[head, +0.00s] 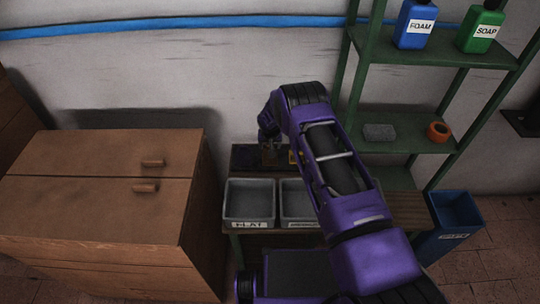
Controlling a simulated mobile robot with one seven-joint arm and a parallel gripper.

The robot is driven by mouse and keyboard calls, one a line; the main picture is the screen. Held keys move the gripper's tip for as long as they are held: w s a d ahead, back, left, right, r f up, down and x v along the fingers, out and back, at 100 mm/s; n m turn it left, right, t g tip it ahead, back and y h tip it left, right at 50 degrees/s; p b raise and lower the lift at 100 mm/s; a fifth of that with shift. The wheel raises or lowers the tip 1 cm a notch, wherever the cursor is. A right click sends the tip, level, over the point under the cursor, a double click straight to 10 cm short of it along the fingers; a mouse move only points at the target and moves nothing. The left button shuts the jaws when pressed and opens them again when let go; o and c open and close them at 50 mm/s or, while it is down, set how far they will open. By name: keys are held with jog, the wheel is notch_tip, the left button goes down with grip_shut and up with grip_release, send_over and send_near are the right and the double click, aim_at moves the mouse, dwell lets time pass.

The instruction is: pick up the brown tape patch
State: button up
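My purple arm reaches over the workbench, and my gripper (270,145) points down above the dark area at the bench's back. A small brown shape (271,158) shows right under the gripper; it may be the brown tape patch, but it is too small and dark to be sure. I cannot tell whether the gripper touches it. The fingers are tiny and dark, so their opening does not show.
A grey bin labelled FLAT (249,221) and a second grey bin (294,211), partly behind my arm, stand in front. A brown cabinet (100,190) is left. A green shelf (400,147) holds bottles, a grey block and an orange ring. A blue bin (455,215) is right.

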jog(key=c, duration=1.1)
